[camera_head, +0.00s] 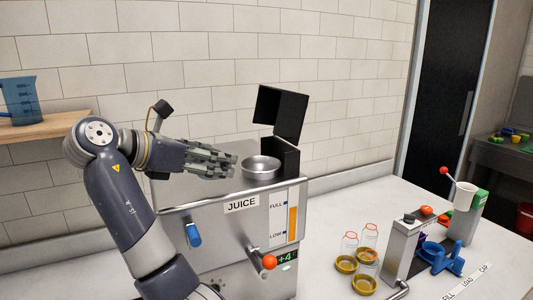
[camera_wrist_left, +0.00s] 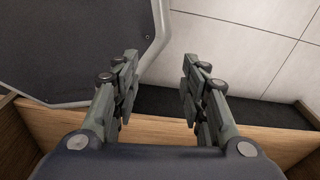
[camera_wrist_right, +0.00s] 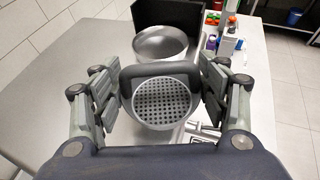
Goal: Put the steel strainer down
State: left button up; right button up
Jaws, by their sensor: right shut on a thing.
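The steel strainer (camera_wrist_right: 163,100), a round perforated disc with a thick dark grey frame, sits between the fingers of my right gripper (camera_wrist_right: 160,92) in the right wrist view. My right gripper is shut on it by that frame. In the head view my right gripper (camera_head: 232,164) is above the steel juice machine (camera_head: 222,222), just left of a shallow steel bowl (camera_head: 261,167). The strainer is not clearly seen there. The bowl also shows beyond the strainer in the right wrist view (camera_wrist_right: 160,42). My left gripper (camera_wrist_left: 157,80) is open and empty, away from the machine.
An open black lid (camera_head: 281,112) stands behind the bowl. Glass bottles (camera_head: 369,235) and brass-coloured rings (camera_head: 365,284) are on the counter to the right, beside a capping device (camera_head: 403,246). A blue jug (camera_head: 18,101) stands on a wooden shelf (camera_head: 48,121) at left.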

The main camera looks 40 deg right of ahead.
jog(key=d, duration=0.2)
jog(key=d+p, duration=0.1)
jog(key=d, duration=0.3)
jog(key=shift+w+d+r, duration=0.1)
jog(key=shift+d+r, duration=0.15)
jog(key=shift+r, duration=0.05)
jog(key=d, duration=0.3)
jog(key=d+p, duration=0.1)
jog(key=shift+w+d+f, duration=0.15)
jog(key=shift+d+f, duration=0.05)
jog(key=shift+f, duration=0.05)
jog(key=shift+d+r, duration=0.1)
jog(key=shift+d, duration=0.15)
jog(key=shift+w+d+p, duration=0.1)
jog(key=shift+d+p, duration=0.6)
jog(key=shift+d, duration=0.55)
jog(key=shift+d+f+p, duration=0.3)
jog(key=shift+d+f, duration=0.25)
jog(key=shift+f, duration=0.25)
pick_arm(q)
jog(key=r, duration=0.2)
jog(key=a+r, duration=0.1)
jog(key=r, duration=0.1)
jog(key=shift+a+r, duration=0.15)
pick_arm(e)
jog(key=shift+a, duration=0.1)
jog(key=shift+a, duration=0.15)
